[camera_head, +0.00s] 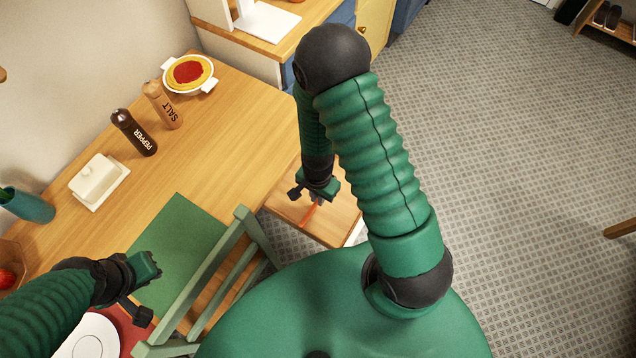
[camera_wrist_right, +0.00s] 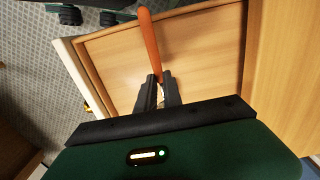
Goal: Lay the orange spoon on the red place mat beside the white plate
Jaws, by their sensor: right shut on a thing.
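The orange spoon (camera_wrist_right: 149,40) is between the fingers of my right gripper (camera_wrist_right: 158,90), which is shut on it. In the head view my right gripper (camera_head: 315,194) is above a small wooden surface, and a bit of the orange spoon (camera_head: 309,214) shows below it. The white plate (camera_head: 88,338) lies on the red place mat (camera_head: 133,335) at the lower left; both are partly cut off or covered by my left arm. My left gripper (camera_head: 146,287) is over the near edge of the table, beside the red mat; its finger opening is not clear.
A green chair (camera_head: 200,285) stands at the table (camera_head: 235,125), between my grippers. A green mat (camera_head: 180,245), butter dish (camera_head: 98,182), pepper mill (camera_head: 134,132), salt mill (camera_head: 161,104) and pie dish (camera_head: 189,75) are on the table. The small wooden unit (camera_head: 335,215) is right of the chair.

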